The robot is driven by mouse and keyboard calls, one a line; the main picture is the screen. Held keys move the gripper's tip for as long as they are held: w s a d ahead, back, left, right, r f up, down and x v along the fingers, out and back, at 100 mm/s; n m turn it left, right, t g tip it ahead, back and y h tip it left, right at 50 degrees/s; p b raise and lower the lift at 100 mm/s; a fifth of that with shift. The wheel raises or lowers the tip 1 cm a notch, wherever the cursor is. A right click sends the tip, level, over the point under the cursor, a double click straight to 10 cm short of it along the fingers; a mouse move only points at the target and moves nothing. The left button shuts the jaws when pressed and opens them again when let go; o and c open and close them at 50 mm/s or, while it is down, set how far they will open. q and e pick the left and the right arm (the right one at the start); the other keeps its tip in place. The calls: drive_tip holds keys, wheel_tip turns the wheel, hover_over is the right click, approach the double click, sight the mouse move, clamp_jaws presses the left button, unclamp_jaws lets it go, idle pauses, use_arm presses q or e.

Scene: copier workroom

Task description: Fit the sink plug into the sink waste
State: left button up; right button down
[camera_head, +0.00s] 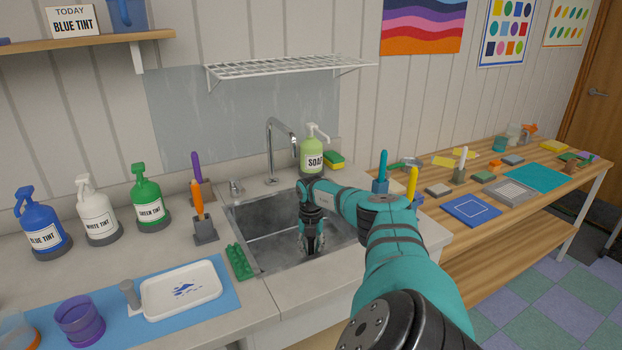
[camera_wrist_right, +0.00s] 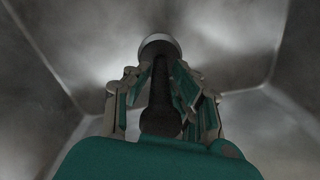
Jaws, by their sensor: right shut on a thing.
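My right gripper (camera_head: 312,243) reaches down into the steel sink (camera_head: 262,240), low over its floor. In the right wrist view the gripper (camera_wrist_right: 163,88) is shut on the dark sink plug (camera_wrist_right: 160,112), which lies along the middle between the fingers. The plug's far end is at the pale round rim of the sink waste (camera_wrist_right: 168,38). The plug covers most of the waste, and I cannot tell whether it is seated or just above it. In the head view my gripper hides plug and waste. My left gripper is not in view.
A tap (camera_head: 271,145) and a soap bottle (camera_head: 312,155) stand behind the sink. A green ridged block (camera_head: 240,262) and an orange-handled tool in a holder (camera_head: 204,230) are at its left edge. A white tray (camera_head: 182,288) lies further left. Sink walls surround the gripper.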

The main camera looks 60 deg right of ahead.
drive_tip(key=c, duration=1.1)
unclamp_jaws()
drive_tip(key=shift+o, duration=0.2)
wheel_tip(320, 180, up, 12)
drive_tip(key=shift+f, duration=0.1)
